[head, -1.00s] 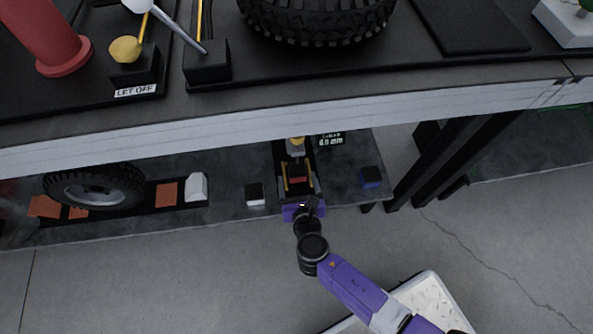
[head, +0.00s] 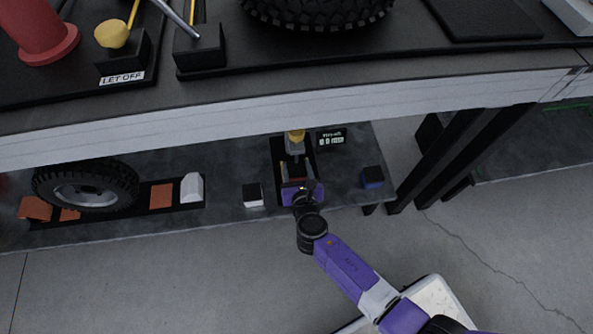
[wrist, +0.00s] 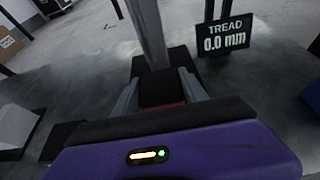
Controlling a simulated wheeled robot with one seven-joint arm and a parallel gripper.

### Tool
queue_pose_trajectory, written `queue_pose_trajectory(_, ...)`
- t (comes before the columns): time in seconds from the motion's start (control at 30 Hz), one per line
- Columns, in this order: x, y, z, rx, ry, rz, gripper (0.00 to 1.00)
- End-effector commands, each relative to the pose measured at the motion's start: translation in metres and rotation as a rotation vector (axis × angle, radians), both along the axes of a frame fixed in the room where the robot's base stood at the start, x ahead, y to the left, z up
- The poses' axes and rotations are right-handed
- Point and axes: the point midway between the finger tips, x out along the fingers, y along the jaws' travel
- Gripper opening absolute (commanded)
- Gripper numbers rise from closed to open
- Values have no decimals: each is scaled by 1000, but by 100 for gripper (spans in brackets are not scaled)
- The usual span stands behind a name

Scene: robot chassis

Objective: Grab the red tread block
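The red tread block (head: 296,180) is a small block with a dark top. It sits in the dark gauge stand on the low shelf, below the grey post with the yellow top. In the wrist view the block (wrist: 166,104) shows its dark top and a strip of red. My gripper (wrist: 160,80) is open, with one grey finger on each side of the block. Any small gap between fingers and block is hard to tell. My purple gripper body hides the block's near lower part. In the head view my gripper (head: 296,173) reaches into the stand from the front.
The gauge post (wrist: 150,35) rises just behind the block. A display (wrist: 224,36) reading "TREAD 0.0 mm" stands to its right. The upper bench edge (head: 300,115) overhangs the shelf.

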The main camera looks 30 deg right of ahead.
Motion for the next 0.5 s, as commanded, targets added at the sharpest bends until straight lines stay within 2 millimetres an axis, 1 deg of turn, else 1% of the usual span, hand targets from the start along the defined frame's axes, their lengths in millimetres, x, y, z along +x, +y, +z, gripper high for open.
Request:
queue_pose_trajectory(0.03, 0, 0, 0, 0, 0, 0, 35)
queue_pose_trajectory(0.1, 0, 0, 0, 0, 0, 0, 21)
queue_pose_trajectory(0.2, 0, 0, 0, 0, 0, 0, 5)
queue_pose_trajectory(0.5, 0, 0, 3, 0, 0, 0, 5)
